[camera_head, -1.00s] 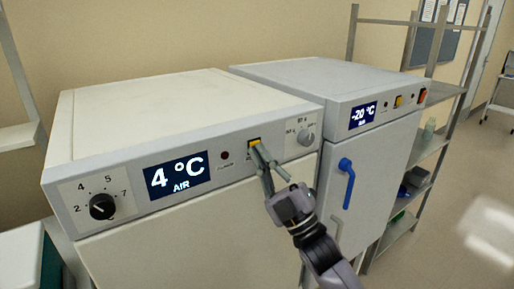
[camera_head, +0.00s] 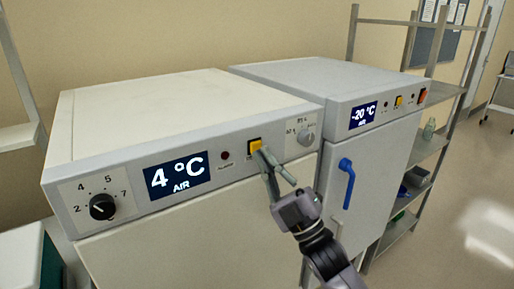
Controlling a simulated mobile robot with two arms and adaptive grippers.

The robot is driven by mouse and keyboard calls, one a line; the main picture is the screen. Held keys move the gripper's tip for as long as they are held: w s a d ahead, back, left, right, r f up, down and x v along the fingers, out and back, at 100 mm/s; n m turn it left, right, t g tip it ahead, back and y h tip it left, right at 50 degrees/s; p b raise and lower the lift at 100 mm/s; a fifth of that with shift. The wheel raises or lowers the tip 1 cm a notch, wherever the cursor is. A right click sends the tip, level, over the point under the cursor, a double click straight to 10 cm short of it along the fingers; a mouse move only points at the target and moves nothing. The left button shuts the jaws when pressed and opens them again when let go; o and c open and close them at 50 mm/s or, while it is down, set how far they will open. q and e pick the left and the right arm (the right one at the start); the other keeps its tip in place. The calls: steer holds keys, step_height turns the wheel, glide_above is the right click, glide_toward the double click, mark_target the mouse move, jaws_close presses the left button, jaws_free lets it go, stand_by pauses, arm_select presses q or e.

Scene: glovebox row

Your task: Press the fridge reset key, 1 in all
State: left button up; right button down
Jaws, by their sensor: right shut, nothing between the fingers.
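A white fridge in front shows "4 °C AIR" on its display (camera_head: 177,175). Its yellow key (camera_head: 255,145) sits on the front panel, right of a small dark red lamp (camera_head: 225,155). My right gripper (camera_head: 267,160) is shut and empty, with its tips just below and right of the yellow key. I cannot tell whether the tips touch the key; most of its face shows. A second unit at the right shows "-20 °C AIR" on its display (camera_head: 363,115) and has its own yellow key (camera_head: 399,100). My left gripper is not in view.
A black dial (camera_head: 102,206) is at the panel's left end and a grey dial (camera_head: 305,136) at its right end. A blue door handle (camera_head: 347,182) sticks out from the second unit. A metal rack (camera_head: 432,146) stands at the right.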

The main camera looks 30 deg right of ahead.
steer(key=shift+s+d, duration=0.15)
steer(key=shift+s, duration=1.1)
steer(key=shift+s+d, duration=0.1)
steer(key=shift+s, duration=1.15)
steer(key=shift+f, duration=0.1)
